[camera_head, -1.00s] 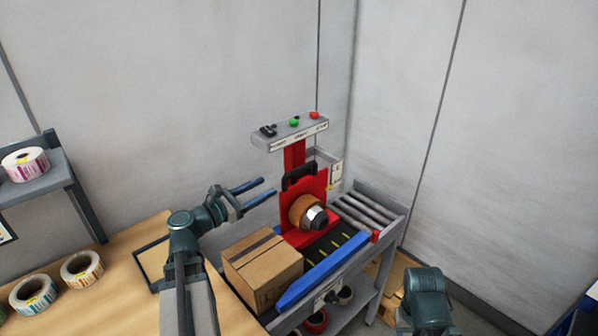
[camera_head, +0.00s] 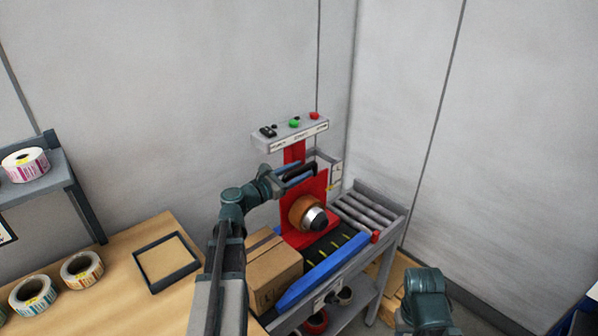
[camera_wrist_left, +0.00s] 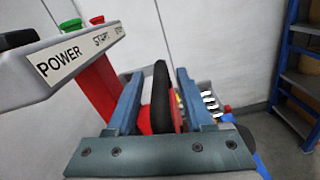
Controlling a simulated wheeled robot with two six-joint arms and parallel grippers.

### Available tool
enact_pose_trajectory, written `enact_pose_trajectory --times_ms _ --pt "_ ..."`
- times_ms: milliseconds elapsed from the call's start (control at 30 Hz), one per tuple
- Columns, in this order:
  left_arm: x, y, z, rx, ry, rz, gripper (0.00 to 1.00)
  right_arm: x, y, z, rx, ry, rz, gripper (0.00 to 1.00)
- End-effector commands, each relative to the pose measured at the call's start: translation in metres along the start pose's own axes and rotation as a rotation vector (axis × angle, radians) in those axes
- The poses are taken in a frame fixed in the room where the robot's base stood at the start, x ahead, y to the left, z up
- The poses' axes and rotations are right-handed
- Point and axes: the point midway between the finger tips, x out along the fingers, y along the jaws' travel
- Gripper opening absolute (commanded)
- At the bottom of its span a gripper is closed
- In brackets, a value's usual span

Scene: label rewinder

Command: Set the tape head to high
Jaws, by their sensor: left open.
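The red tape head (camera_head: 309,190) stands over the conveyor, with a brown tape roll (camera_head: 303,211) on its front and a black handle (camera_head: 299,172) near its top. My left gripper (camera_head: 296,168) is at this handle, with blue fingers open. In the left wrist view the black handle (camera_wrist_left: 166,98) stands between the two open fingers (camera_wrist_left: 158,100), with gaps visible at its sides. Whether a finger touches it I cannot tell. My right arm shows at the lower right of the head view, but its gripper is out of view.
A control box (camera_head: 290,133) with a black switch, a green button and a red button sits just above my left gripper. A cardboard box (camera_head: 274,272) stands on the conveyor beside a blue side rail (camera_head: 322,270). Label rolls (camera_head: 82,269) lie on the wooden table.

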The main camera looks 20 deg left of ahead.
Motion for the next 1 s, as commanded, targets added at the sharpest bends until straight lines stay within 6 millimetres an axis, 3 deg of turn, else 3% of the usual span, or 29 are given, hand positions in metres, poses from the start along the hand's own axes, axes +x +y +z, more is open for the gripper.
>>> enact_pose_trajectory --times_ms 233,533,1000 --pt "0.0006 -0.0003 0.0 0.0 0.0 0.0 0.52 0.0 0.0 0.0 0.0 0.0 0.0 0.5" --pt "0.0005 -0.0001 0.0001 0.0 0.0 0.0 0.0 0.0 0.0 0.0 0.0 0.0 0.0 0.5" --pt "0.0005 0.0005 0.0001 0.0 0.0 0.0 0.0 -0.0001 0.0 0.0 0.0 0.0 0.0 0.5"
